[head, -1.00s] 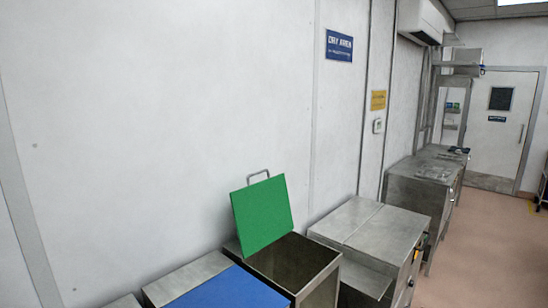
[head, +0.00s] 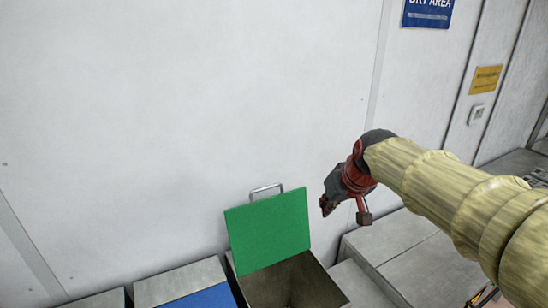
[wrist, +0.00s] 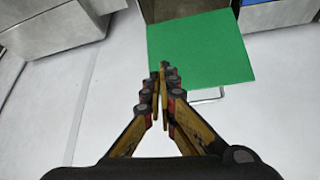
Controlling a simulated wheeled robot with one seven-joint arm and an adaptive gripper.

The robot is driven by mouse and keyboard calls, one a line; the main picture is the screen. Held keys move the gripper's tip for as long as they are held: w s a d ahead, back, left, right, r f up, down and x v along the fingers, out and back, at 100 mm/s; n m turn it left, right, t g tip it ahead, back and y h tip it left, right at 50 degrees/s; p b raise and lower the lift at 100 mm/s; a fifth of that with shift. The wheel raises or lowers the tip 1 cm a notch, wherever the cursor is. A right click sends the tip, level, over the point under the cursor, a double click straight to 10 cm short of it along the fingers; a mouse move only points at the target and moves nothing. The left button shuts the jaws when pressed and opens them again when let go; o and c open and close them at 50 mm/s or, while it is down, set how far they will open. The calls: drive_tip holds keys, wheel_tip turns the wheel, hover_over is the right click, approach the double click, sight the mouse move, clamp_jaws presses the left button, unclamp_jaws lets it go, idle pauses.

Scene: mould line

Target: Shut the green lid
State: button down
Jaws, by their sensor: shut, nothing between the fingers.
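The green lid (head: 268,231) stands raised and open at the back of a steel bin (head: 292,283), near the white wall. A metal handle (head: 266,189) sticks up from its top edge. In the wrist view the green lid (wrist: 200,52) lies beyond my fingers, with its handle (wrist: 208,95) to their right. My gripper (head: 325,207) is to the right of the lid in the head view, apart from it. In the wrist view my gripper's fingertips (wrist: 164,68) are together and hold nothing. They overlap the lid's left edge in that picture.
A blue lid (head: 205,298) lies on a steel unit left of the open bin. Steel cabinets (head: 400,240) stand to the right, under my arm. The white wall (head: 180,110) rises close behind the lid; its front above the bin looks clear.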

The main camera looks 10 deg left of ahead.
drive_tip(key=w+a+r+n+y+p, duration=0.15)
drive_tip(key=w+a+r+p, duration=0.25)
drive_tip(key=w+a+p, duration=0.7)
drive_tip(key=a+r+x, duration=0.1)
drive_tip(key=a+x, duration=0.1)
drive_tip(key=x, duration=1)
drive_tip(key=shift+w+r+n+b, duration=0.25)
drive_tip(key=shift+w+n+b, duration=0.15)
drive_tip(key=shift+n, duration=0.05)
drive_tip(key=shift+b, duration=0.3)
